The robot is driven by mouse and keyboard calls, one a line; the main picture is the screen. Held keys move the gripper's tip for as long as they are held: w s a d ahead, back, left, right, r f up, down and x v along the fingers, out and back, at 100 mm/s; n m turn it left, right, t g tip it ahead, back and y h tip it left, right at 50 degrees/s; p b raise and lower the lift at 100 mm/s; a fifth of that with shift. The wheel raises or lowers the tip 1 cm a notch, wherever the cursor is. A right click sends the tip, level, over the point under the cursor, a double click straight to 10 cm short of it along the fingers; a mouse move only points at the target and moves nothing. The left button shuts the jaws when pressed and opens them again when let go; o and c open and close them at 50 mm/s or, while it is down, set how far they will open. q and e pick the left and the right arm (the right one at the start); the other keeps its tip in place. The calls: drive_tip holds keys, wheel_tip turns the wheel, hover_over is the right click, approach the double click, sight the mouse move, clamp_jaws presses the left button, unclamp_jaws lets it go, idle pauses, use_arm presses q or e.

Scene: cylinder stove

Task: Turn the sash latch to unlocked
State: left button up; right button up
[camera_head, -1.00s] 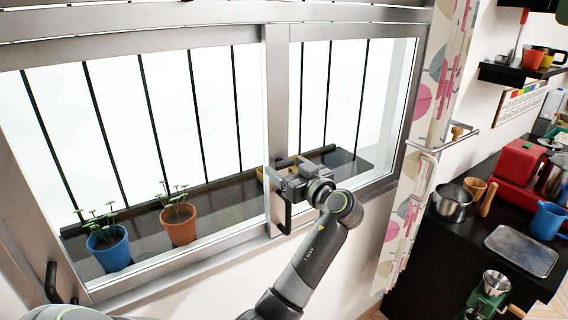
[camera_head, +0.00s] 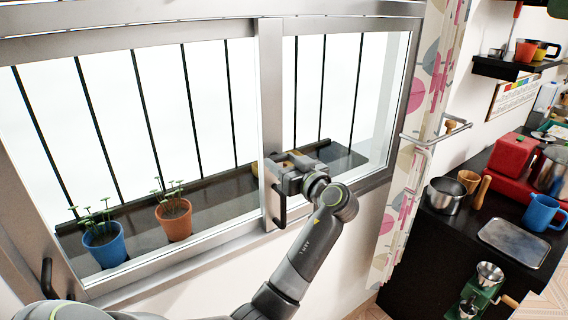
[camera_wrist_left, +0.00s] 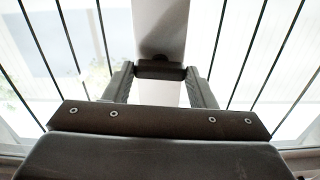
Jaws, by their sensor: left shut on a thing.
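The sash latch (camera_wrist_left: 160,70) is a dark horizontal bar on the grey middle stile (camera_wrist_left: 160,25), seen in the left wrist view. My left gripper (camera_wrist_left: 161,72) has one finger at each end of the bar and is shut on it. In the head view my left gripper (camera_head: 276,170) reaches the middle stile (camera_head: 271,90) from the right, and its body hides the latch there. My right gripper is not in view.
A black pull handle (camera_head: 280,206) hangs just below my gripper, and another handle (camera_head: 47,277) is at the lower left. Potted plants in a blue pot (camera_head: 105,246) and a terracotta pot (camera_head: 175,220) stand outside the glass. A curtain (camera_head: 408,160) hangs at right.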

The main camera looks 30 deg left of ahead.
use_arm(q)
drive_tip(key=m, duration=0.4)
drive_tip(key=m+p, duration=0.1)
drive_tip(key=m, duration=0.2)
drive_tip(key=shift+r+m+p, duration=0.1)
drive_tip(key=shift+m+p, duration=0.2)
drive_tip(key=m+p, duration=0.3)
drive_tip(key=m, duration=0.2)
drive_tip(key=shift+r, duration=0.1)
drive_tip(key=m+p, duration=0.2)
drive_tip(key=m, duration=0.2)
drive_tip(key=shift+m+p, duration=0.3)
drive_tip(key=shift+m, duration=0.1)
drive_tip(key=o, duration=1)
drive_tip(key=shift+f, duration=0.2)
